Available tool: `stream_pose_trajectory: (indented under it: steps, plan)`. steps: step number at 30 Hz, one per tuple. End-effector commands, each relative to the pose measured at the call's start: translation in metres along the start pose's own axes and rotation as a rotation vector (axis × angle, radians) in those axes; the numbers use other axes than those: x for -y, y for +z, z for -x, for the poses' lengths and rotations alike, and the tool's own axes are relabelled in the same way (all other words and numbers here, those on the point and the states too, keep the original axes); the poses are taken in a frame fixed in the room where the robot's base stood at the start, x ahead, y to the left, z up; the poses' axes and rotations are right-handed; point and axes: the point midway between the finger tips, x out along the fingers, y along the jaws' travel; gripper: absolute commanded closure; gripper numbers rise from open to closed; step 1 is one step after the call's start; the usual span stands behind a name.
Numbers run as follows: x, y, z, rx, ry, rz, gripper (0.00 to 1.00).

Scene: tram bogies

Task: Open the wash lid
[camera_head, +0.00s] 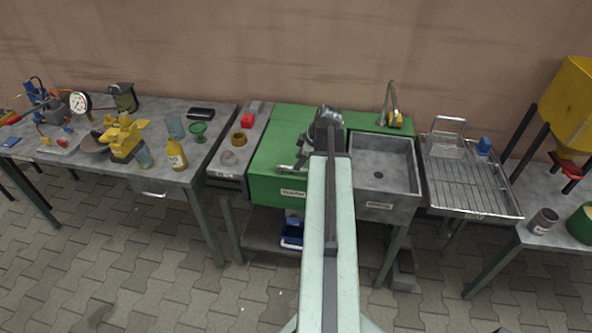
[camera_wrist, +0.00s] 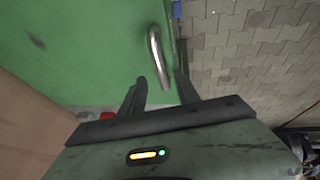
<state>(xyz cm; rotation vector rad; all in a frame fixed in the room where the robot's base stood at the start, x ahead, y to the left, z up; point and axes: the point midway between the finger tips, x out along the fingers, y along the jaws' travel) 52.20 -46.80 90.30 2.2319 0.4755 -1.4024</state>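The wash lid (camera_head: 279,140) is the green top of the box labelled as the washer, and it looks shut. Its metal bar handle (camera_head: 287,168) is near the front edge. In the wrist view the green lid (camera_wrist: 80,45) fills the left and the curved handle (camera_wrist: 156,52) stands out from it. My gripper (camera_wrist: 162,80) is open, its two dark fingers apart, with the near end of the handle between or just beyond the tips. I cannot tell whether they touch. In the head view my arm hides the lid's right part.
A grey sink (camera_head: 381,170) with a tap (camera_head: 391,100) is right of the lid, then a wire drying rack (camera_head: 470,185). The paved floor in front is mostly clear.

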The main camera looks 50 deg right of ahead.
Motion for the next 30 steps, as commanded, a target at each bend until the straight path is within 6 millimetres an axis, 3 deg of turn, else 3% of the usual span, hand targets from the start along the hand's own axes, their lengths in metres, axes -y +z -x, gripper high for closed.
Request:
stream_pose_trajectory:
  steps: [1,5,14,18,19,30]
  plan:
    - [0.001,0.003,-0.019,0.000,0.000,0.001,0.62]
    - [0.001,0.002,-0.038,0.000,0.000,0.001,0.62]
    - [0.000,-0.001,-0.041,0.000,-0.001,0.000,0.62]
    - [0.001,-0.001,-0.041,0.000,-0.001,0.001,0.96]
    - [0.001,-0.001,-0.041,0.000,-0.001,0.001,1.00]
    - [0.000,-0.002,-0.041,-0.001,0.001,0.001,1.00]
